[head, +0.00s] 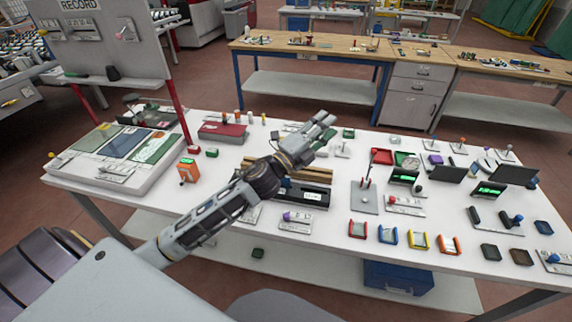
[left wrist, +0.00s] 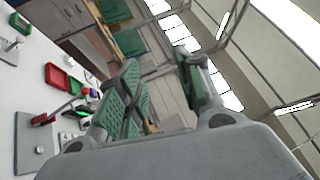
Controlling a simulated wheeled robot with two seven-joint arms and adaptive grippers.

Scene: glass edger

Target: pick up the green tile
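Several green things show in the head view, and I cannot tell for certain which is the green tile. A small dark green block (head: 348,132) lies on the white table just right of my left gripper's tips. A flat green panel (head: 155,147) lies in the tray at the left. My left gripper (head: 325,126) is raised above the table, its fingers apart and empty. In the left wrist view its green-padded fingers (left wrist: 160,88) stand apart with nothing between them. My right gripper is not in view.
The white table (head: 330,224) is crowded. A red tray (head: 382,156), dark display screens (head: 446,173) and coloured U-shaped pieces (head: 388,235) stand to the right. A sign board (head: 110,45) on red posts rises at the left. A blue box (head: 398,278) sits below.

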